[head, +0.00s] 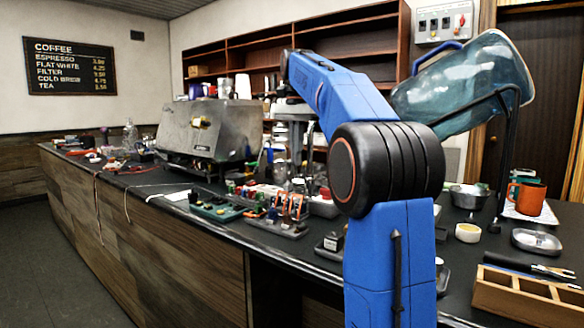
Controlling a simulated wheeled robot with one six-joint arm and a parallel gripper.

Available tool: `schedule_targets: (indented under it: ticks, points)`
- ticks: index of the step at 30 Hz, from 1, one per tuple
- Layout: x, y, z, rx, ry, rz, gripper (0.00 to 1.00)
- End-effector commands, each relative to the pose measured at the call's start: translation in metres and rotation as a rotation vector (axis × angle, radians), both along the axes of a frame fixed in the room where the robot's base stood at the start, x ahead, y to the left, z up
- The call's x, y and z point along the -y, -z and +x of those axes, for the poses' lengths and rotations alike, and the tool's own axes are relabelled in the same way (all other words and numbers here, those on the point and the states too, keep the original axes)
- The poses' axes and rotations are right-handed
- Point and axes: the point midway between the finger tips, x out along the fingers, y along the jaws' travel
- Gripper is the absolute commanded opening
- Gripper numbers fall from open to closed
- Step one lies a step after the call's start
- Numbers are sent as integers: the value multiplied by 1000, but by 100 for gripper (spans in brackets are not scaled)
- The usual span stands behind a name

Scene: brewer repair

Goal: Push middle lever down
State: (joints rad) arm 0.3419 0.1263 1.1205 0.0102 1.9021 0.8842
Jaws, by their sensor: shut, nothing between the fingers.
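A pale wall panel (444,22) hangs at the top right, beyond my arm. It carries small dark switches or levers and a red one near its right side. They are too small for me to tell their up or down positions, or which one is the middle lever. No other lever stands out clearly in the head view. My blue arm rises through the centre, and its far part reaches up and left, away from the panel. My gripper does not show; the arm's end is hidden behind its own links.
A dark counter (290,235) runs across the room, crowded with parts trays (213,207) and a metal brewer (205,130). A large blue bottle (470,85) leans in a black stand below the panel. An orange mug (527,197) and wooden box (525,298) are at right.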

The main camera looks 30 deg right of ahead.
Motion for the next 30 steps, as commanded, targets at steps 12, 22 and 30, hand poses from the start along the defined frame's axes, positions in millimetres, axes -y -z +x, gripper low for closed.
schedule_targets:
  ticks: [12, 22, 30]
  points:
    - [-2, 69, -2, -2, 0, 0, 0]
    - [-25, 81, -9, 1, -2, 0, 0]
    - [-37, 77, -14, 0, 0, 0, 0]
